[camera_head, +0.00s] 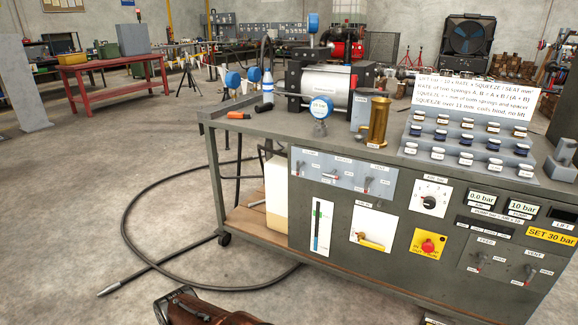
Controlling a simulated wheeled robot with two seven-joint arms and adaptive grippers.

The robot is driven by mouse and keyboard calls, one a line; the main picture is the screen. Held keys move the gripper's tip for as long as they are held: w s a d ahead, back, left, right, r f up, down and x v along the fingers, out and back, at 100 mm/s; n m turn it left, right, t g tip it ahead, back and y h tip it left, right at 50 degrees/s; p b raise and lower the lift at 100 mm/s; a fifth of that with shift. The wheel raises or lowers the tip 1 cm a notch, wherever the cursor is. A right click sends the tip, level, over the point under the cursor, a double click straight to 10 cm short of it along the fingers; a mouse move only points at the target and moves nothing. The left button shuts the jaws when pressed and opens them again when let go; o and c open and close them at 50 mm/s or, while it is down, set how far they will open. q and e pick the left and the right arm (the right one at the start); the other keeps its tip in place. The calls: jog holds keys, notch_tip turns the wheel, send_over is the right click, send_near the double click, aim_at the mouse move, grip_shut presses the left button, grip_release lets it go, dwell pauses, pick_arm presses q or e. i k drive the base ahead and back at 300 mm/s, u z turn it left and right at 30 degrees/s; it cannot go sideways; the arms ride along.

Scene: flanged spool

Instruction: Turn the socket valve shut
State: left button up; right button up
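A grey test bench (260,205) stands at the centre and right with controls on its front. A light panel (343,172) at its upper left carries several small levers, and its labels are too small to read. A white plate below holds a yellow lever valve (371,243), its handle pointing to the lower right. Two more levers, on the right, are labelled feed (479,259) and vent (529,272). I cannot tell which one is the socket valve.
A black hose (130,232) loops on the floor left of the bench. Gauges, a pump (325,85), a brass cylinder (377,120) and rows of small jars stand on the bench top. The left floor is mostly clear.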

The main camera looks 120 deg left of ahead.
aim_at(331, 176)
jog(key=u, duration=3.3)
jog(key=k, duration=0.5)
jog(key=u, duration=1.25)
jog(key=i, duration=0.85)
jog(key=z, duration=0.6)
jog(key=i, duration=0.6)
jog(key=z, duration=0.45)
